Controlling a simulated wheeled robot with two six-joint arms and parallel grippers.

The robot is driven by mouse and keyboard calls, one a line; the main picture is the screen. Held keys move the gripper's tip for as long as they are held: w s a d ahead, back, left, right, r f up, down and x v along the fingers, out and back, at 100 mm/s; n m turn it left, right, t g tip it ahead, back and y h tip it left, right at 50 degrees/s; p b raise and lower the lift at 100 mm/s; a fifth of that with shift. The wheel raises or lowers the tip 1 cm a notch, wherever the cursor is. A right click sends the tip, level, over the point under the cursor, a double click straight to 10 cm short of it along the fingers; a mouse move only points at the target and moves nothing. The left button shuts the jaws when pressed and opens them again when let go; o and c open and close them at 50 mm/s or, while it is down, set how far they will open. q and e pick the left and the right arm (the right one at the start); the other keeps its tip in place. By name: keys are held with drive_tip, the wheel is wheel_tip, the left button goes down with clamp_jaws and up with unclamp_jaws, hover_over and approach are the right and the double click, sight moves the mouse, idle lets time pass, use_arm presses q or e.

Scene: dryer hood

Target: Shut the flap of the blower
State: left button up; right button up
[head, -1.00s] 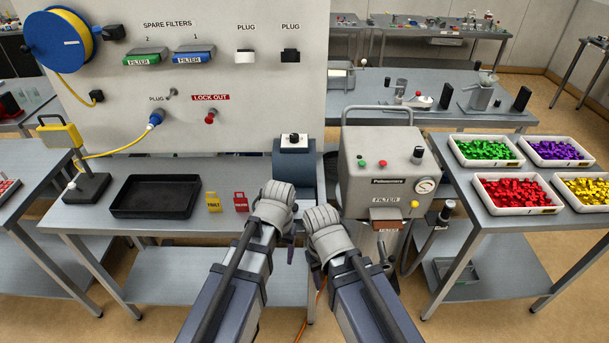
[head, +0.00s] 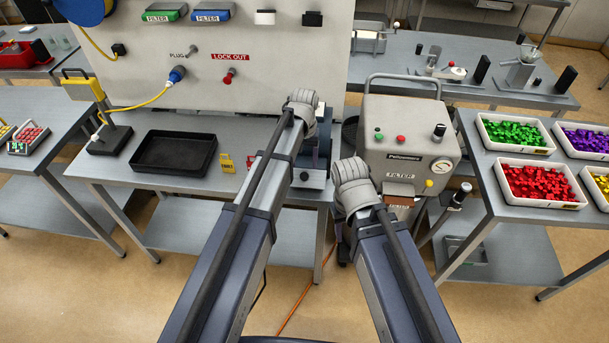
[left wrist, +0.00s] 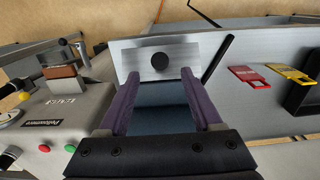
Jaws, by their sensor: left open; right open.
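The grey machine (head: 408,140), with a top handle, buttons and a gauge, appears to be the blower. On its front a grey flap (head: 400,188) juts out below a FILTER label, above a brown filter (head: 399,202). Both also show in the left wrist view. My right gripper (head: 352,185) is beside it, left of the flap; its fingertips are hidden. My left gripper (head: 303,112) is over the blue unit (head: 315,165). In the left wrist view, its open fingers (left wrist: 158,85) straddle the unit's metal plate with a black knob (left wrist: 160,61); contact is unclear.
A black tray (head: 174,153), a yellow tag (head: 226,163) and a red tag lie on the left bench. A panel with spare filters and plugs stands behind. Bins of coloured parts (head: 541,184) fill the right table. An orange cable (head: 300,295) runs along the floor.

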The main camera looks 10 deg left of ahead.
sight(304, 175)
use_arm(q)
wheel_tip(304, 175, down, 6)
drive_tip(key=b, duration=0.5)
drive_tip(key=shift+r, duration=0.1)
clamp_jaws()
